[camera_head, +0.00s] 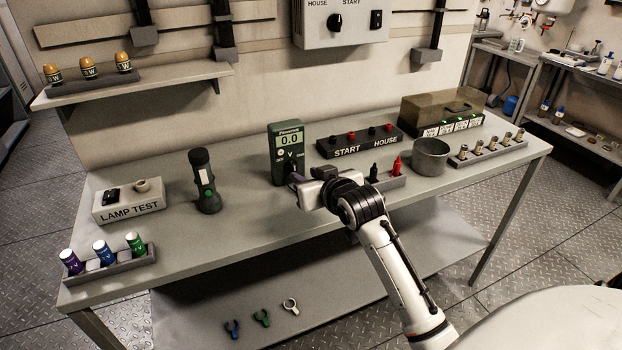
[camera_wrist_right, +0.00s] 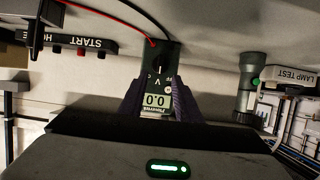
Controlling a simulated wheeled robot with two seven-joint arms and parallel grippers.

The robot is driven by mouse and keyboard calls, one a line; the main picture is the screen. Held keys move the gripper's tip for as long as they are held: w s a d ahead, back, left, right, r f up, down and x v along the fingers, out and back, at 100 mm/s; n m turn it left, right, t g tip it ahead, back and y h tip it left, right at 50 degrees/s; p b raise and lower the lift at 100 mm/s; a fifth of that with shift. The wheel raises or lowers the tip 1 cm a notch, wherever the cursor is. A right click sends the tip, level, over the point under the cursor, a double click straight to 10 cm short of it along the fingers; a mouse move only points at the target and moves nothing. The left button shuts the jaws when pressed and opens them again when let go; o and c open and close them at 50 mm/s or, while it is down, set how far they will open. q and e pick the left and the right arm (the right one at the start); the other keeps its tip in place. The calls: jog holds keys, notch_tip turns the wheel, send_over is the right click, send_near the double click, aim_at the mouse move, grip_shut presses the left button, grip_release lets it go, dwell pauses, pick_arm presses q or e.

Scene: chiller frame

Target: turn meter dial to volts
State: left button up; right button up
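The green meter (camera_head: 275,152) stands upright near the back of the bench, and its display reads 0.0. Its dark dial is partly hidden by my right gripper (camera_head: 296,180) in the head view. In the right wrist view the meter (camera_wrist_right: 158,84) appears upside down, with the dial (camera_wrist_right: 158,64) beyond the display and a V mark beside it. I cannot tell where the dial points. My right gripper's purple fingers (camera_wrist_right: 160,92) are apart, one on each side of the meter's face as seen here. Contact with the dial cannot be made out. My left gripper is out of view.
A black flashlight (camera_head: 207,182) stands left of the meter. The START/HOUSE block (camera_head: 359,145), red and black probes (camera_head: 397,166) and a grey pot (camera_head: 430,157) are on the right. A LAMP TEST box (camera_head: 129,202) is at left. The front middle bench is clear.

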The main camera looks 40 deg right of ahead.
jog(key=shift+v, duration=1.3)
jog(key=s+a+f+n+g+y, duration=0.1)
jog(key=s+a+f+n+g, duration=0.15)
jog(key=s+a+f, duration=0.55)
jog(key=s+a+f+n+g+y, duration=0.1)
jog(key=s+a+f+g, duration=0.25)
jog(key=s, duration=0.95)
jog(key=s+a+f+n+g+y, duration=0.1)
jog(key=s+a+f+g+y, duration=0.15)
jog(key=s+a+f, duration=0.55)
notch_tip(320, 180, down, 9)
jog(key=w+a+t+y, duration=0.1)
jog(key=t, duration=0.3)
jog(key=shift+w+a+f, duration=0.2)
jog(key=shift+w+a, duration=0.1)
jog(key=shift+w, duration=0.1)
